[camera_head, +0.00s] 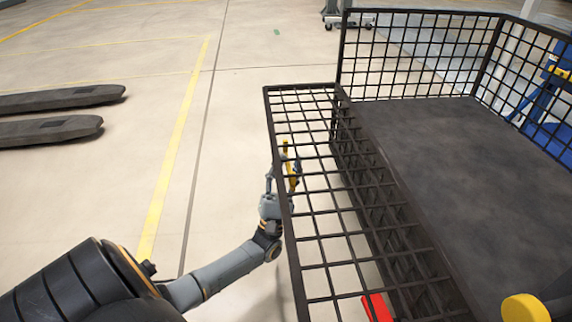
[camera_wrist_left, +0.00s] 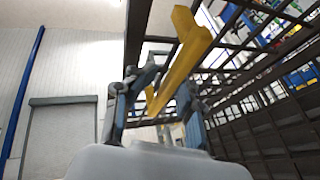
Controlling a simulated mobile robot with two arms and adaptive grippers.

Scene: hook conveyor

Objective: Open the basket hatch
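The black wire-mesh basket (camera_head: 475,97) fills the right of the head view. Its mesh hatch (camera_head: 275,135) is folded outward on the left side, sticking out roughly level past the dark floor plate. A yellow handle (camera_head: 290,168) is at the hatch's mesh. My left gripper (camera_head: 281,172) is by this handle, partly hidden behind the mesh. In the left wrist view, my left gripper (camera_wrist_left: 155,95) has its fingers apart, with the yellow handle (camera_wrist_left: 187,60) across and between them. I cannot tell whether they touch it. My right gripper is not in view.
The basket's dark floor plate (camera_head: 460,150) is bare. Two dark forks (camera_head: 50,128) lie low at the left. A red part (camera_head: 377,307) shows beneath the hatch mesh. Blue equipment (camera_head: 545,110) stands behind the basket.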

